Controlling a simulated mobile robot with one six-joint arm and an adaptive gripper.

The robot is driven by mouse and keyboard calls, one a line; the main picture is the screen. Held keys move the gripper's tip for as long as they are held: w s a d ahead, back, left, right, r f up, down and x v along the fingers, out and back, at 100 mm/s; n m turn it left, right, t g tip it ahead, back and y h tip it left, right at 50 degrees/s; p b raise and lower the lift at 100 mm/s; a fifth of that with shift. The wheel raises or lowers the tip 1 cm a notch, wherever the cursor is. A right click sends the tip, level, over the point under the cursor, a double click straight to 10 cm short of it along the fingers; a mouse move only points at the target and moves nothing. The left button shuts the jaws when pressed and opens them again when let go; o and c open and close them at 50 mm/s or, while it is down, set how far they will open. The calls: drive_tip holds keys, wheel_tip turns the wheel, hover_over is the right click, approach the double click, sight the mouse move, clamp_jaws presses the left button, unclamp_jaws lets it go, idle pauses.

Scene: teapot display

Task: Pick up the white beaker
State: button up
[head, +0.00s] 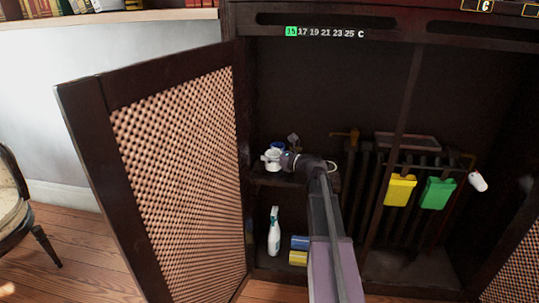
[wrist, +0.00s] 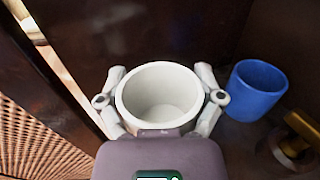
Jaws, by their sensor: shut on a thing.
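In the wrist view the white beaker (wrist: 160,92) stands upright, open end toward the camera, empty inside. My gripper (wrist: 161,88) has one finger on each side of it, closed against its walls. In the head view my gripper (head: 273,159) is at the left end of the cabinet's upper shelf, around the small white beaker (head: 271,164). Whether the beaker's base touches the shelf is hidden.
A blue cup (wrist: 257,90) stands just right of my gripper, with a brass-coloured object (wrist: 295,146) nearer. The open lattice door (head: 180,170) is close on the left. A spray bottle (head: 274,232) stands below. Yellow (head: 400,190) and green (head: 437,193) containers hang at the right.

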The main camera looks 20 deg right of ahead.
drive_tip(key=s+d+r+p, duration=0.1)
drive_tip(key=s, duration=1.4)
drive_tip(key=shift+s+d+r, duration=0.15)
drive_tip(key=shift+s+d, duration=0.1)
drive_tip(key=shift+s, duration=0.1)
drive_tip(key=shift+w, duration=0.1)
